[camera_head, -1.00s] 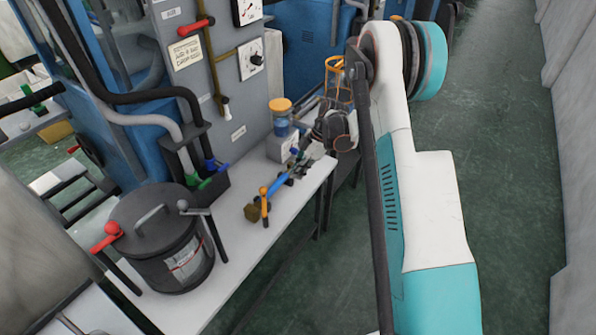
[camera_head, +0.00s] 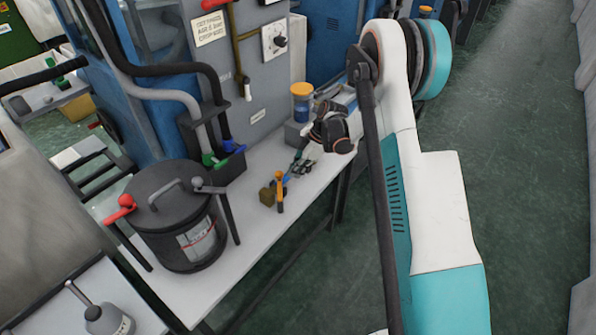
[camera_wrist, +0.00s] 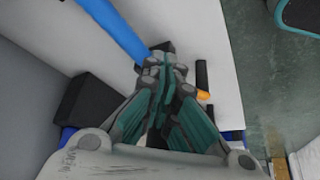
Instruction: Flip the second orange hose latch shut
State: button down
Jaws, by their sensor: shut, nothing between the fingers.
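A blue hose or tube piece lies on the white bench, with an upright orange latch lever (camera_head: 280,190) at its near end. My gripper (camera_head: 303,168) is shut and empty, low over the bench just behind the lever, and covers part of the blue piece. In the wrist view, the blue tube (camera_wrist: 118,30) runs in from the upper left to a dark fitting near my shut fingertips (camera_wrist: 162,66). A black lever with an orange end (camera_wrist: 203,95) stands right of the fingers. I cannot tell whether they touch anything.
A black lidded pot (camera_head: 180,225) with red and grey knobs stands on the white bench (camera_head: 262,238). A dark holder (camera_head: 215,150) with green and blue hose ends is behind. An orange-lidded jar (camera_head: 301,103) stands beyond my gripper. The green floor (camera_head: 500,180) at right is clear.

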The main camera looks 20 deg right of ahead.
jog(key=shift+w+a, duration=0.6)
jog(key=shift+a, duration=0.05)
